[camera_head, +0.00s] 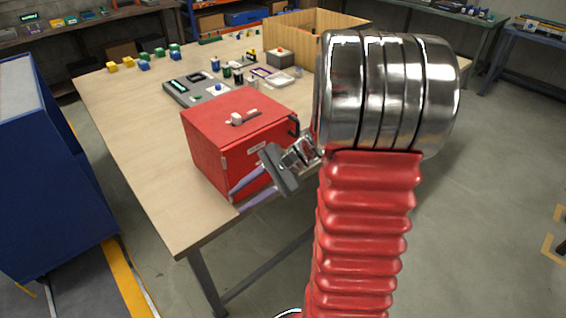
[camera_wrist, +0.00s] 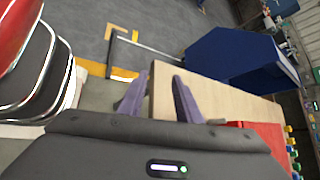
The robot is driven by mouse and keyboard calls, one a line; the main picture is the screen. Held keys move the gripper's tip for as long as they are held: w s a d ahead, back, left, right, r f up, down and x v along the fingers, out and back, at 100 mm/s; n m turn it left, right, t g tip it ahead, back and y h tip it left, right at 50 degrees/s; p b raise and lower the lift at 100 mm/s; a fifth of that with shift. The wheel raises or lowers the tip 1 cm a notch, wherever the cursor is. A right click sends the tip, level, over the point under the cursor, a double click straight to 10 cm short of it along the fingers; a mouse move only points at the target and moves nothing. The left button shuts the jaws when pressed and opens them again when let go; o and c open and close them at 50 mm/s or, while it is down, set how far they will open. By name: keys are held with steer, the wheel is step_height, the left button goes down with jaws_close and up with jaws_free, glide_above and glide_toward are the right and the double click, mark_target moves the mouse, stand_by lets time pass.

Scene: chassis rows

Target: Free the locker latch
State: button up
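The red locker (camera_head: 215,150) stands near the front edge of the wooden table. A small pale knob (camera_head: 237,119) sits by a dark slot on its top, probably the latch. A dark handle (camera_head: 293,125) is at its right edge. My gripper (camera_head: 237,200) is in front of the locker's front face, low near the table edge. Its two purple fingers are apart with nothing between them. In the wrist view the fingers (camera_wrist: 161,80) point over the table edge, and part of the red locker (camera_wrist: 268,135) shows at the right. Contact with the locker cannot be told.
The wooden table (camera_head: 130,130) also holds a grey panel (camera_head: 190,92), coloured blocks (camera_head: 145,66), small parts and a wooden bin (camera_head: 290,35) behind the locker. A blue cabinet (camera_head: 50,170) stands left. The table's front left corner is clear.

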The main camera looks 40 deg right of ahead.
steer(key=s+d+f+m+t+h, duration=0.1)
steer(key=d+f+m+t, duration=0.3)
steer(key=d, duration=0.6)
steer(key=d+f+m+t+h, duration=0.3)
steer(key=d+m, duration=0.4)
steer(key=d, duration=0.3)
steer(key=s+d+f+m+t+h, duration=0.1)
steer(key=d+f+m+t, duration=0.4)
steer(key=d, duration=0.5)
steer(key=shift+s+f+m+t+h, duration=0.3)
steer(key=shift+f+m+t+h, duration=0.15)
steer(key=shift+f, duration=0.4)
steer(key=shift+w, duration=0.15)
steer(key=x, duration=1.3)
steer(key=shift+w+a, duration=0.15)
steer(key=shift+w, duration=0.1)
steer(key=shift+c, duration=0.2)
jaws_close()
